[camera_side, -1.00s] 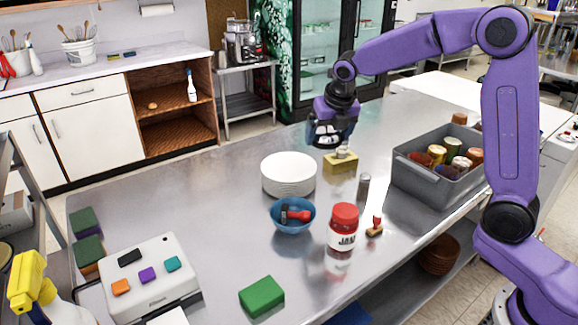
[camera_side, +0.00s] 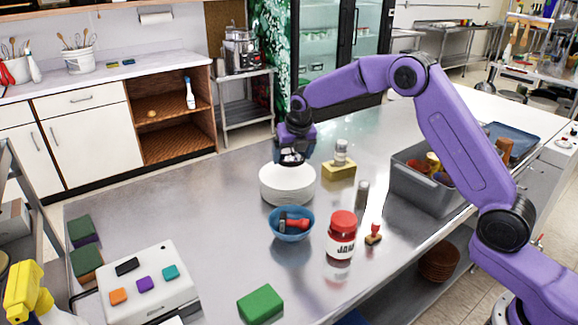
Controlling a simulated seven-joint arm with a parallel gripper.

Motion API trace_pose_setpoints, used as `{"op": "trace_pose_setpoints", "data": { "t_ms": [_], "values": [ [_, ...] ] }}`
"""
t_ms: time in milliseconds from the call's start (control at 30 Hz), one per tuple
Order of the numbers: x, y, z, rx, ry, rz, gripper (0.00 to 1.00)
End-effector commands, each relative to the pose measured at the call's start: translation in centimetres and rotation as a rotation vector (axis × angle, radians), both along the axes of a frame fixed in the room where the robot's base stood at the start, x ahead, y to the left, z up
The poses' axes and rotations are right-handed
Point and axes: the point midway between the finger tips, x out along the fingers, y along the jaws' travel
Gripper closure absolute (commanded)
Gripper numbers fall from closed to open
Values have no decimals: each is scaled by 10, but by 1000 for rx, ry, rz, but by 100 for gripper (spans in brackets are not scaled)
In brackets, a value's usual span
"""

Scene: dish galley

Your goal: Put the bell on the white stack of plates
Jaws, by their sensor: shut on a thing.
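The white stack of plates (camera_side: 287,187) stands in the middle of the steel table. My gripper (camera_side: 291,158) points down just above the top plate, over its back part. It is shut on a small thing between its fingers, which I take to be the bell. The fingers mostly hide that thing, and its shape is hard to make out. I cannot tell whether it touches the top plate.
A blue bowl (camera_side: 291,223) with a red-handled tool stands in front of the plates. A yellow block (camera_side: 339,171) bearing a grey-topped object is to their right. Nearby are a shaker (camera_side: 362,194), red jar (camera_side: 342,234), stamp (camera_side: 374,233) and grey bin (camera_side: 428,190).

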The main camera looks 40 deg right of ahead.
Motion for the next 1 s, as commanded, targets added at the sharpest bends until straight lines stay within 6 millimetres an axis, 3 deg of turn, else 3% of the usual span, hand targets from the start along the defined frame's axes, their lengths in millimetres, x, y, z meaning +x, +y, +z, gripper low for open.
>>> {"op": "trace_pose_setpoints", "data": {
  "t_ms": [333,567,967,1000],
  "values": [
    [15,2,-17,1,-2,2,51],
    [15,2,-46,0,-1,1,51],
    [15,2,-50,0,-2,1,51],
    [15,1,-51,0,-1,1,4]
  ]
}}
